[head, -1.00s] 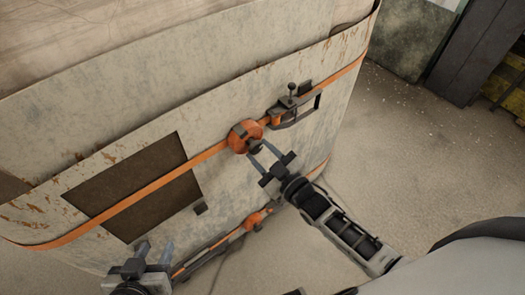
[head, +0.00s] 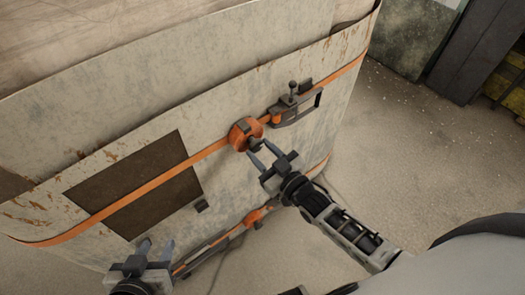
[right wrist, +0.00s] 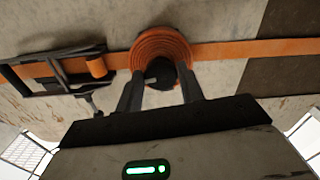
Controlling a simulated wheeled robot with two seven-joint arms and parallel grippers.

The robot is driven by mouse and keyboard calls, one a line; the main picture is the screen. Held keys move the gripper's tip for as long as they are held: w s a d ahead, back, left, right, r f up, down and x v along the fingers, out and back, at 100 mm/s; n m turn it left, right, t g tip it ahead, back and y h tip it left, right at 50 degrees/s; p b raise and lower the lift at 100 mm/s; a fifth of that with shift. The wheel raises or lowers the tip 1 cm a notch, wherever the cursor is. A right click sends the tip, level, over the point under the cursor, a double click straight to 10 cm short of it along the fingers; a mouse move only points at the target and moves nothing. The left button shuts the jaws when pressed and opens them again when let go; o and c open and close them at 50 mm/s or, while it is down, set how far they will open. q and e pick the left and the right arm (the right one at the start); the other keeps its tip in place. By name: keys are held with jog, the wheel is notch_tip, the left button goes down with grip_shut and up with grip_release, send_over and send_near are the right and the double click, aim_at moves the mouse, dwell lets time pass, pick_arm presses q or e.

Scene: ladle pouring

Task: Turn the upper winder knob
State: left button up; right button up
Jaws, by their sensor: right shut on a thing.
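The upper winder (head: 239,139) is a round orange spool on the orange strap across the front of the large pale, worn body. Its small dark knob (head: 254,144) sticks out toward my right gripper. My right gripper (head: 263,154) is shut on the knob. In the right wrist view, the knob (right wrist: 164,77) sits between the two fingers, in front of the coiled orange spool (right wrist: 150,50). My left gripper (head: 156,248) is at the lower left with its fingers apart and empty, close to the body's surface.
A dark buckle with an upright lever (head: 292,98) sits on the strap right of the upper winder. A lower orange winder (head: 255,216) is on a second strap below. A brown rectangular patch (head: 140,190) is to the left. Bare floor (head: 420,150) lies to the right.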

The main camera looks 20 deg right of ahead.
jog(key=o, duration=1)
jog(key=shift+c, duration=0.2)
jog(key=shift+s, duration=0.15)
jog(key=v, duration=1.5)
jog(key=shift+s+d, duration=0.2)
jog(key=shift+s, duration=0.15)
